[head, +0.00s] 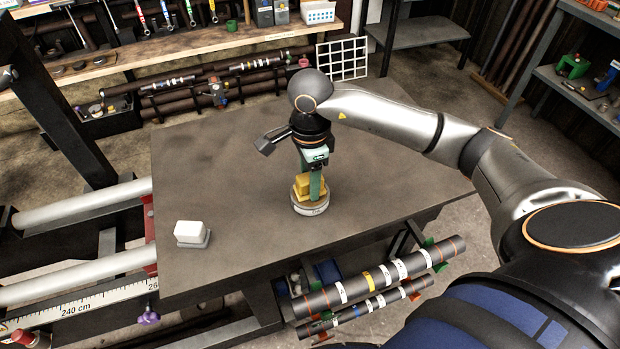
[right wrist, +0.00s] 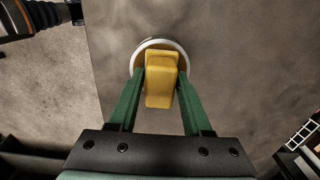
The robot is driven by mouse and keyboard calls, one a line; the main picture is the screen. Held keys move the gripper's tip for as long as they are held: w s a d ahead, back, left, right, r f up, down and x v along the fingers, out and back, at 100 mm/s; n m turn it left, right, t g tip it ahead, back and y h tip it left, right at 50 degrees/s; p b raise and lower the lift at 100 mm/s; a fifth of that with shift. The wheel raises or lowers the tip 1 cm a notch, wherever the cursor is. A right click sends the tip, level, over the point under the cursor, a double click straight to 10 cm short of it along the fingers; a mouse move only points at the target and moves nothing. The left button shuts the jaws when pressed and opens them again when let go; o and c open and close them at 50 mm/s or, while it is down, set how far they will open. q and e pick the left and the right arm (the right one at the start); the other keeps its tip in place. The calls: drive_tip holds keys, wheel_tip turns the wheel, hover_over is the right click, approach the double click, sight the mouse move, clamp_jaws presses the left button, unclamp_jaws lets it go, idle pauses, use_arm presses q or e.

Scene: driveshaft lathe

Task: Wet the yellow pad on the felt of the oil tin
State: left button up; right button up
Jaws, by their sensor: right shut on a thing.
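The yellow pad (head: 314,186) is in my right gripper (head: 316,190), over the round oil tin (head: 311,206) on the grey table. In the right wrist view the pad (right wrist: 160,80) sits between the two green fingers of the gripper (right wrist: 160,84), which are shut on it. The tin's pale rim (right wrist: 146,43) shows around the far end of the pad. The pad and gripper hide most of the felt, and I cannot tell whether the pad touches it. My left gripper is not in view.
A white block on a grey base (head: 191,233) stands at the table's left front. The rest of the grey tabletop (head: 215,170) is mostly clear. Marked dark shafts (head: 365,282) lie below the table's front edge. Shelves with tools stand behind.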

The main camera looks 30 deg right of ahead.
drive_tip(key=shift+r+p, duration=2.15)
drive_tip(key=shift+r, duration=1.35)
